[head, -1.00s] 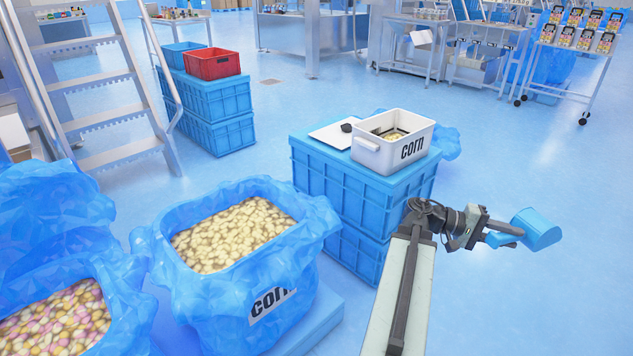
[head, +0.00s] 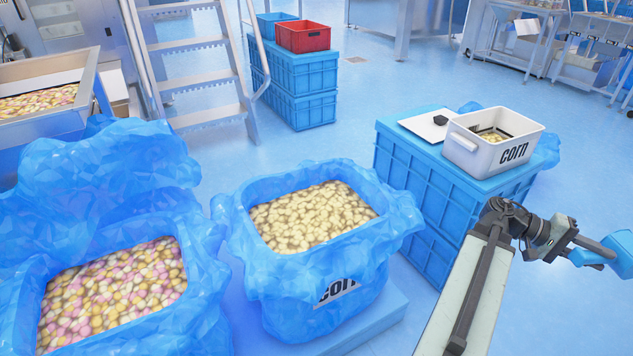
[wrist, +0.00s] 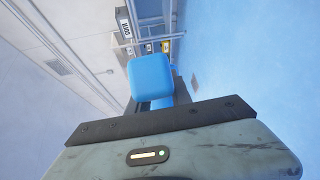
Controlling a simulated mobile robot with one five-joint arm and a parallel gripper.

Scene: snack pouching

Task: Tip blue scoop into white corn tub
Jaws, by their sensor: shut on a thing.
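My gripper (head: 573,250) is at the right edge of the head view, shut on the blue scoop (head: 618,254), which the frame edge cuts off. In the wrist view the scoop (wrist: 151,78) sticks out beyond the gripper; only its plain blue outside shows, so I cannot tell what is in it. The white corn tub (head: 470,157) stands open on stacked blue crates, with some pale corn visible inside. The scoop is to the right of and nearer than the tub, apart from it, over open floor.
A white lid (head: 412,122) with a black object lies left of the tub on the blue crates (head: 405,165). A large blue-lined corn bin (head: 395,222) and a bin of mixed-colour pieces (head: 205,290) stand left. A red crate (head: 310,37) sits on crates behind.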

